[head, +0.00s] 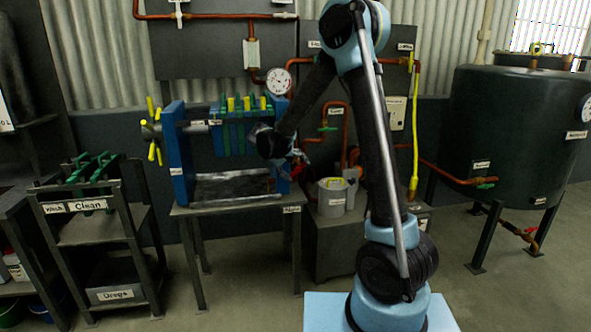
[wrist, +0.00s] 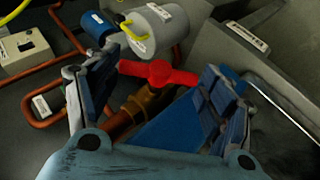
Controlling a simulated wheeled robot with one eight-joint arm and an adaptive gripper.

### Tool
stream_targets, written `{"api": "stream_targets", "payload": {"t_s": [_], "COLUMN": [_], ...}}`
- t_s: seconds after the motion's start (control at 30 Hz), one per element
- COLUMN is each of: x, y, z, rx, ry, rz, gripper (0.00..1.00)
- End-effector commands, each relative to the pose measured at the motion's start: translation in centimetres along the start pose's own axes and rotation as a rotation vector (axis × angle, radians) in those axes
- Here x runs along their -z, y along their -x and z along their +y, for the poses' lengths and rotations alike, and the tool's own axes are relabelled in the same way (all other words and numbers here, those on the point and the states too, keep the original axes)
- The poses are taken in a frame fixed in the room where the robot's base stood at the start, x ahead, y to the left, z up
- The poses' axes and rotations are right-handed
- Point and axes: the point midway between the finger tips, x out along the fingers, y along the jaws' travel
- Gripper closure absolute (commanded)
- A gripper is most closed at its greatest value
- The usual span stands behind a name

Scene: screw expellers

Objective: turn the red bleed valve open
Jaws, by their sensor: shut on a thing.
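The red bleed valve handle (wrist: 160,74) lies crosswise between the two fingers of my gripper (wrist: 160,88) in the wrist view. Its brass body (wrist: 148,103) sits below it on a copper pipe (wrist: 118,127), beside a blue plate (wrist: 168,138). The fingers are shut on the handle, one at each end. The handle's ends are close against the pads, and exact contact is hard to see. In the head view my gripper (head: 294,158) is at the right end of the blue filter press (head: 180,155), and my arm hides much of the valve area.
A grey pot (head: 332,198) with a yellow handle stands close by on the low bench; it also shows in the wrist view (wrist: 157,32). Copper pipes and a blue cylinder (wrist: 97,27) are near my fingers. A dark tank (head: 515,130) stands at right, with clear floor before it.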

Motion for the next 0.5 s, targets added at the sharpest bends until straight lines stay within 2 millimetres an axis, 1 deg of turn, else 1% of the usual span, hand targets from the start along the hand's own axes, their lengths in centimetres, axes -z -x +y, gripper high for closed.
{"api": "stream_targets", "payload": {"t_s": [0.03, 0.37, 0.5], "x": [0.1, 0.0, -0.1], "y": [0.1, -0.1, -0.3], "z": [-0.5, -1.4, -1.7], "rx": [-0.037, -0.326, -0.444], "ry": [0.019, 0.139, 0.187], "rz": [0.003, 0.003, 0.002], "gripper": [0.49, 0.50, 0.52]}}
